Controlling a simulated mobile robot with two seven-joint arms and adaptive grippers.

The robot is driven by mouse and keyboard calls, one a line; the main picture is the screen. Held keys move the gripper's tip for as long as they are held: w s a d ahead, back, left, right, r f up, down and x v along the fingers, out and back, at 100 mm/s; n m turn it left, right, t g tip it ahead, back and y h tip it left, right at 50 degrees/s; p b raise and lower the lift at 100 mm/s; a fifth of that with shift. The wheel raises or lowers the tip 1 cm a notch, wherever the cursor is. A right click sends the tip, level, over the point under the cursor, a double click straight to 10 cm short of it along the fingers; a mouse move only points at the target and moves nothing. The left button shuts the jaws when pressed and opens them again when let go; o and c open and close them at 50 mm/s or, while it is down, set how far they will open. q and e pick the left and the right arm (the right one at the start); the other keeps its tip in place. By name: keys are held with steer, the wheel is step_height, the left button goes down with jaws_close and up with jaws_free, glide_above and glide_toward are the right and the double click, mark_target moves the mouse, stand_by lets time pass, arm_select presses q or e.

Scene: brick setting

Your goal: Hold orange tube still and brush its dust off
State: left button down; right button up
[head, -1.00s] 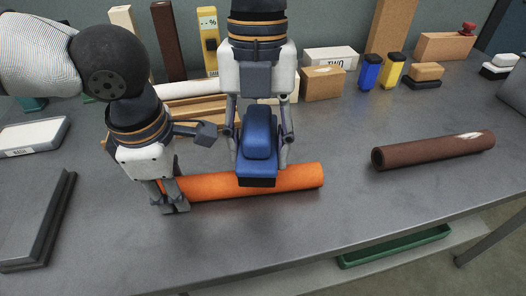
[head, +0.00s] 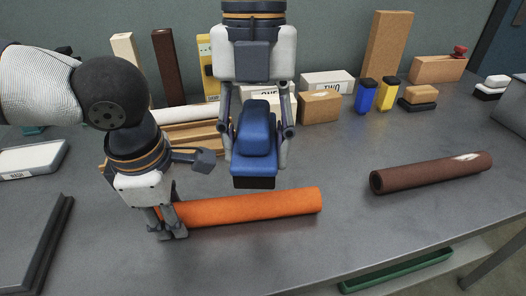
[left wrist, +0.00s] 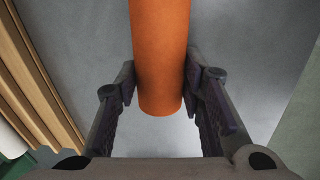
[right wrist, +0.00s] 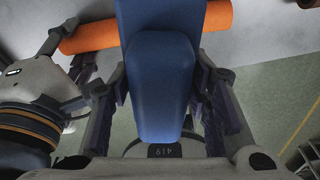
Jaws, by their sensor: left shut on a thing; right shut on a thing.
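The orange tube (head: 250,207) lies on the grey table, and no dust shows on its visible side. My left gripper (head: 172,228) is shut on the tube's left end, and the left wrist view shows the tube (left wrist: 160,50) between its fingers (left wrist: 160,88). My right gripper (head: 258,140) is shut on a blue brush (head: 256,145) with a dark underside. The brush is above and behind the middle of the tube, apart from it in the head view. In the right wrist view the brush (right wrist: 160,75) hides part of the tube (right wrist: 90,38).
A brown tube (head: 430,173) with a pale patch lies to the right. Wooden strips (head: 200,140), labelled boxes (head: 328,82), and blue (head: 366,96) and yellow (head: 391,95) containers stand at the back. A dark slab (head: 35,245) lies at the left. The table between the tubes is clear.

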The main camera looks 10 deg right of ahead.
arm_select(q)
steer(key=c, duration=1)
jaws_free()
steer(key=r, duration=0.4)
steer(key=s+r, duration=0.1)
steer(key=r, duration=0.7)
steer(key=shift+s, duration=0.3)
